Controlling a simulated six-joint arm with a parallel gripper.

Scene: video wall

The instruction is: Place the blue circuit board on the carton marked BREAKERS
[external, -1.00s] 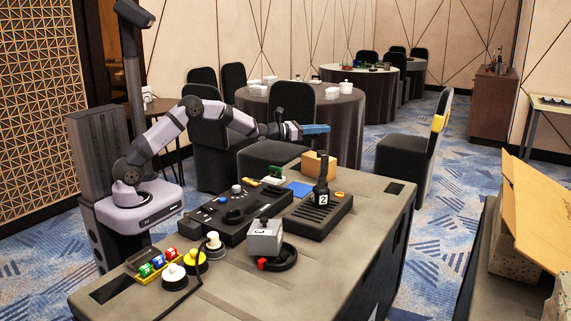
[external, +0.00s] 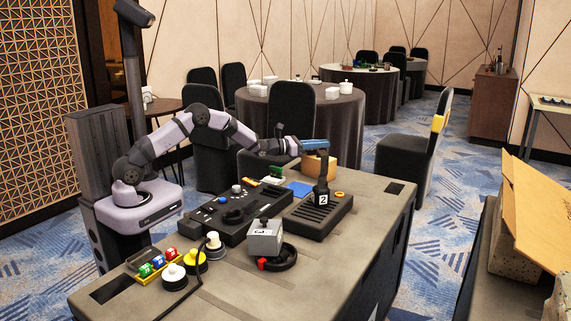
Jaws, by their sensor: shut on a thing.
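My gripper (external: 301,146) is shut on a thin blue board (external: 316,144), which I take for the blue circuit board. It is held roughly level and seen almost edge-on. A tan carton (external: 311,165) stands at the table's far side, just below the board in the picture. The board covers the carton's upper part, and I cannot tell whether they touch. No marking on the carton is readable. The black bottle-shaped piece labelled 2 (external: 321,186) stands in front of the carton and hides part of it.
A black slotted unit (external: 315,213) and a black control panel (external: 236,213) are nearby. A grey block (external: 265,237), plungers (external: 174,276) and coloured cubes stand toward the front. The table's right side is clear.

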